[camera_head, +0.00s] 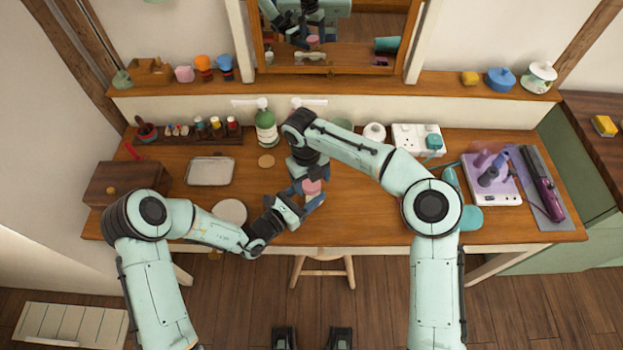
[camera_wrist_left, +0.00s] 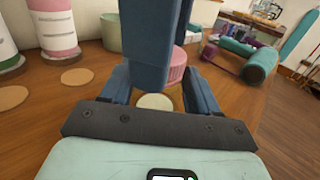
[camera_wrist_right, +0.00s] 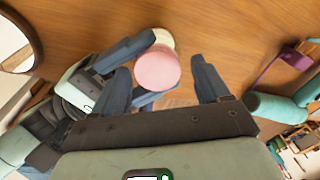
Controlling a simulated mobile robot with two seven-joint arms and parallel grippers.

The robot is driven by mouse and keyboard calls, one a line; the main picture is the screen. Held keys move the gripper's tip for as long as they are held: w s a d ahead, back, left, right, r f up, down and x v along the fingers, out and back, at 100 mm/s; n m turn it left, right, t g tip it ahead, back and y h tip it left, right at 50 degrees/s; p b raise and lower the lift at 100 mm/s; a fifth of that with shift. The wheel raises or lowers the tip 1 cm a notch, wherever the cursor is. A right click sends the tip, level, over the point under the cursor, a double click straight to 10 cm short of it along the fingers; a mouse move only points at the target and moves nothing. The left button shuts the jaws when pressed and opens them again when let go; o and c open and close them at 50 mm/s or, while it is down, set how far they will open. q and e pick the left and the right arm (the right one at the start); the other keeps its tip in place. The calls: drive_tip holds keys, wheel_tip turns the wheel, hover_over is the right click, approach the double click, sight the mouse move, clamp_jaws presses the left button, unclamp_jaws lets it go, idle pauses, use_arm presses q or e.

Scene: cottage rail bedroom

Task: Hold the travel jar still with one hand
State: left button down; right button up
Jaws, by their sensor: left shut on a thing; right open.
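The travel jar, with a round pink top (camera_head: 312,187), is on the desk near its front middle. My left gripper (camera_head: 305,198) is shut around it from the left. In the left wrist view the ridged pink side of the jar (camera_wrist_left: 177,68) shows between the fingers, partly hidden by a blue finger of my other gripper. My right gripper (camera_wrist_right: 165,80) is open above the jar, its fingers on either side of the pink top (camera_wrist_right: 157,68). A pale cream disc (camera_wrist_left: 155,102) shows beside the pink; I cannot tell whether it belongs to the jar.
The wooden desk (camera_head: 350,230) holds a metal tray (camera_head: 211,171), a green bottle (camera_head: 265,128) and a wooden box (camera_head: 125,182) at left. A stool (camera_head: 324,268) stands in front.

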drive_tip(key=shift+a+r, duration=0.15)
drive_tip(key=shift+r, duration=1)
drive_tip(key=shift+a+r, duration=0.15)
drive_tip(key=shift+r, duration=0.95)
drive_tip(key=shift+c, duration=0.3)
drive_tip(key=shift+a+r+n, duration=0.15)
drive_tip(key=shift+r+n, duration=0.4)
drive_tip(key=shift+a+r+n, duration=0.15)
drive_tip(key=shift+r+n, duration=0.35)
drive_tip(key=shift+n, duration=0.05)
drive_tip(key=shift+d+r+n, duration=0.15)
drive_tip(key=shift+r+n, duration=0.45)
drive_tip(key=shift+r, duration=0.05)
drive_tip(key=shift+d+f, duration=0.2)
drive_tip(key=shift+f, duration=1.8)
drive_tip(key=shift+d+f, duration=0.2)
drive_tip(key=shift+f, duration=1.8)
